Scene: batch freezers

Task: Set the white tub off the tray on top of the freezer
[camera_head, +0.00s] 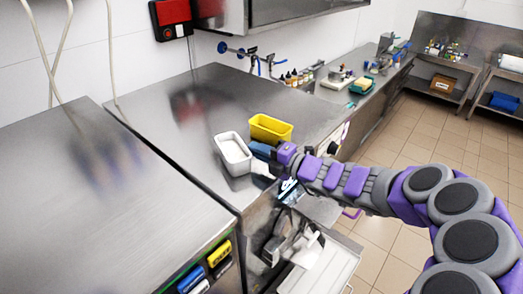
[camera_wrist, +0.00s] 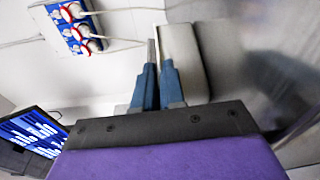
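The white tub (camera_head: 233,152) is over the steel top of the freezer (camera_head: 180,130), near its right end. It looks upright; I cannot tell whether its base touches the steel. My gripper (camera_head: 255,155) is at the tub's right side. In the wrist view my gripper's two blue fingers (camera_wrist: 159,60) are close together, with the pale wall of the white tub (camera_wrist: 187,70) appearing to lie between them. The tub's far side is hidden there. A pale metal tray (camera_head: 318,268) shows low in front of the freezers, below my arm.
A yellow tub (camera_head: 270,128) stands just behind the white tub. Taps (camera_head: 262,62) and several small bottles (camera_head: 298,77) are further back along the counter. A red wall box (camera_head: 172,18) hangs above. The left steel top (camera_head: 70,200) is clear.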

